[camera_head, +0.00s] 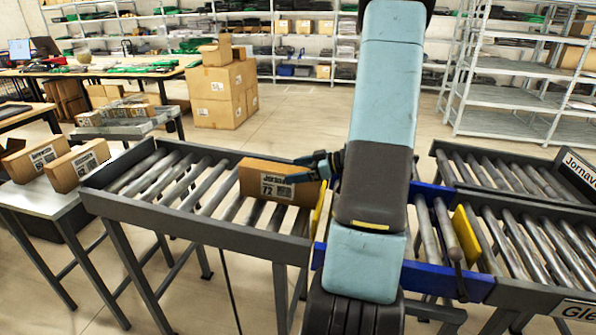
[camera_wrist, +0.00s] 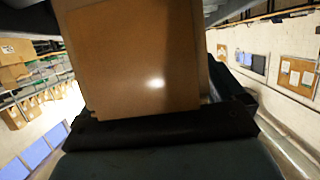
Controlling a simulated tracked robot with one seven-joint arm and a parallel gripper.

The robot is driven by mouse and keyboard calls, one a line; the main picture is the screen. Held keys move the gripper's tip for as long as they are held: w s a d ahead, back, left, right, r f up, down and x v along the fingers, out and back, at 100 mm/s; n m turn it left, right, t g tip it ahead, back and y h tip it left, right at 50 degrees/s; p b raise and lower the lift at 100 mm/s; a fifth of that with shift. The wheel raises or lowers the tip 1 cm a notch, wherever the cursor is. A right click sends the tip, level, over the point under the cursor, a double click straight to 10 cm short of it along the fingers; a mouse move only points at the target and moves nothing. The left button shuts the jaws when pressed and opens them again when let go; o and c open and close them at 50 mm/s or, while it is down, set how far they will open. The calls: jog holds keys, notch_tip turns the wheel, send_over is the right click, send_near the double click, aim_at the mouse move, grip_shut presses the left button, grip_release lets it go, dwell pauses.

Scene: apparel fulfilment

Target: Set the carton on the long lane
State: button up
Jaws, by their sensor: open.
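A brown carton (camera_head: 268,184) with a white label reading 72 sits on the rollers at the right end of the left roller lane (camera_head: 160,207). Its right end is beside a yellow plate (camera_head: 321,208). My gripper (camera_head: 302,169) is open at the carton's upper right end, with its dark fingers close to the top. I cannot tell whether they touch it. In the wrist view the carton (camera_wrist: 135,60) fills the middle, right in front of my gripper. Two roller lanes (camera_head: 515,240) lie to the right; which lane is the long one is unclear.
A blue-framed roller section (camera_head: 430,225) joins the left and right lanes, partly hidden by my arm. A second yellow plate (camera_head: 466,236) stands at its right side. Two cartons (camera_head: 78,165) rest on a side table at left. The left lane's other rollers are clear.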

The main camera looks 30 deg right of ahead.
jog(key=v, duration=1.3)
jog(key=shift+s+d, duration=0.3)
jog(key=w+a+r+m+t+h, duration=0.1)
jog(key=w+a+r+t+h, duration=0.1)
jog(key=w+r+h, duration=0.65)
jog(key=w+a+r+m+h, duration=0.2)
jog(key=a+r+m+h, duration=0.25)
jog(key=r, duration=0.55)
jog(key=s+a+m+g+y, duration=0.3)
jog(key=s+a+g, duration=0.3)
jog(key=s+a, duration=1.7)
jog(key=shift+s+f, duration=0.5)
jog(key=shift+s, duration=0.25)
